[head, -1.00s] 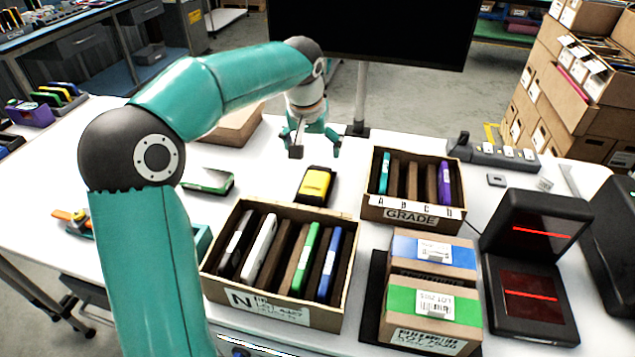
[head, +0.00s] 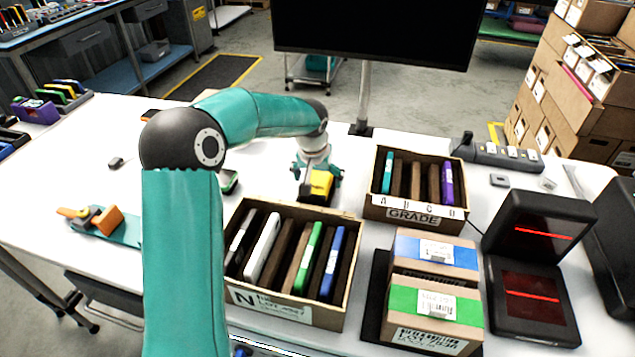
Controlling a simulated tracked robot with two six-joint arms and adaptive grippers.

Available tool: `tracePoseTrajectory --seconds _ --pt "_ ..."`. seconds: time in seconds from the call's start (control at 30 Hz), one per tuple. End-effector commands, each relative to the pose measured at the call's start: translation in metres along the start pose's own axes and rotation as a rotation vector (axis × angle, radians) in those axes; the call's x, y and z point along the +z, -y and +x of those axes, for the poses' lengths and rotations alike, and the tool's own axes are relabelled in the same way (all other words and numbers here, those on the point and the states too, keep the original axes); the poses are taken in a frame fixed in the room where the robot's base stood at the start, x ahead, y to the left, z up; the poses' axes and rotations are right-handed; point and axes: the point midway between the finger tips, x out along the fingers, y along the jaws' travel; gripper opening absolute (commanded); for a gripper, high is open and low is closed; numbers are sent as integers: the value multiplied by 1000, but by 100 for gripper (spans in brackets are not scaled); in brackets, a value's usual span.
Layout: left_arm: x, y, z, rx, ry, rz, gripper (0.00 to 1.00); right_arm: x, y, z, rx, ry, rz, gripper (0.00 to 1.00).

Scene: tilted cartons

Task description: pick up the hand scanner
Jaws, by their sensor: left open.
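A yellow and black device (head: 317,187), which looks like the hand scanner, lies on the white table behind the carton marked N. My left gripper (head: 319,176) is open and points down right at it. Its teal fingers show to the left and right of the device's far part. I cannot tell whether they touch it. The gripper hides the device's far end. My right gripper is not in view.
The N carton (head: 285,305) with upright slim devices stands just in front. The GRADE carton (head: 413,215) stands close on the right. A monitor post (head: 362,100) rises behind. Small boxes (head: 436,303) and a black scanner stand (head: 528,295) are at right.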

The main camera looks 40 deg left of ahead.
Motion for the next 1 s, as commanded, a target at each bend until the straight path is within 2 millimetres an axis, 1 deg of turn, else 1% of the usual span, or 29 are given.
tracePoseTrajectory --seconds 0.2,0.27,0.5,0.53,0.57,0.87,1.0 --pt "0 0 1 0 -1 0 96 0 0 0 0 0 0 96" --pt "0 0 1 1 -1 1 86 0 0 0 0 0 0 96" --pt "0 -1 0 1 -1 1 46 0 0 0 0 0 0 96" --pt "0 -1 0 1 -1 1 41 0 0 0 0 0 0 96" --pt "0 -1 0 1 -1 1 39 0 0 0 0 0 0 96" --pt "-2 -1 -2 1 -3 1 38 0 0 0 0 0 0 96" --pt "-5 -2 -9 1 -6 1 38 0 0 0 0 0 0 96"
